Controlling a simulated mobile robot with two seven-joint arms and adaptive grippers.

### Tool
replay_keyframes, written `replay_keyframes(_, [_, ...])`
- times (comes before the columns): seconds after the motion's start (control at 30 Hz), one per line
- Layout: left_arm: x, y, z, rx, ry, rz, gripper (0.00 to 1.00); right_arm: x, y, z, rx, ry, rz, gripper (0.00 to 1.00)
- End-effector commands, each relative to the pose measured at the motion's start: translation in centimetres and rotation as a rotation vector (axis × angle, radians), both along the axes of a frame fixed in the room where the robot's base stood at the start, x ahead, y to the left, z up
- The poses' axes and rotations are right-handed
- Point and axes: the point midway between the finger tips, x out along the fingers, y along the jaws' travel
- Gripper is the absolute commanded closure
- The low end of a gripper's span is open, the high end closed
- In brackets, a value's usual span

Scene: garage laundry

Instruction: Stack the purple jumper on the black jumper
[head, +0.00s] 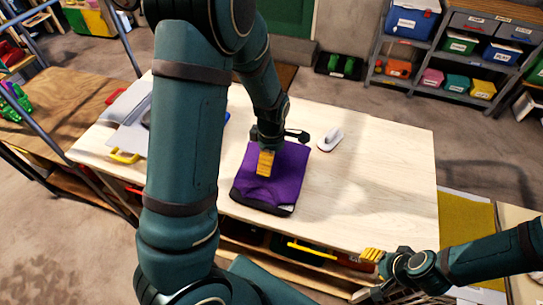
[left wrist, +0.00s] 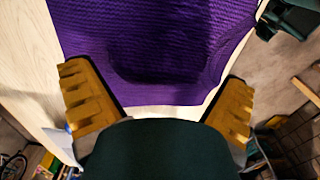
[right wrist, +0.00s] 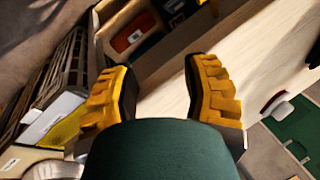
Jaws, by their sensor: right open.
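The purple jumper (head: 278,180) lies folded on the pale worktop, and it fills the upper part of the left wrist view (left wrist: 150,50). A dark edge of what looks like the black jumper (head: 262,207) shows beneath its front side; the rest is covered. My left gripper (head: 266,163) points down at the purple jumper's upper part. Its fingers (left wrist: 158,100) are wide apart, with purple cloth beyond them; I cannot tell if they touch it. My right gripper (head: 372,256) is open and empty at the worktop's front right, away from the jumpers.
A white iron-like item (head: 330,138) stands right of the jumpers on the worktop (head: 385,180), whose right half is otherwise clear. White items (head: 128,115) lie at its left end. Open drawers or shelves show below its front edge. A grey shelf with bins (head: 455,65) stands behind.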

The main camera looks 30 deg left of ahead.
Motion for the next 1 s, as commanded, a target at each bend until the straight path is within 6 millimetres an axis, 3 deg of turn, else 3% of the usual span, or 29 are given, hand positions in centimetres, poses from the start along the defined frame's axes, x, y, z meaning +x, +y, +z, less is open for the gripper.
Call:
replay_keyframes(0.27, [0.0,0.0,1.5,-0.001,-0.001,0.0,0.0,0.0,0.0,1.0,0.001,0.0,0.0,0.53])
replay_keyframes(0.7, [0.1,-0.1,10.2,-0.001,-0.004,-0.002,0.0,-0.1,-0.1,2.8,0.005,-0.001,0.001,0.53])
replay_keyframes(1.0, [0.0,0.0,13.1,0.0,-0.001,-0.001,0.0,-0.1,-0.2,3.4,0.006,-0.001,0.001,0.53])
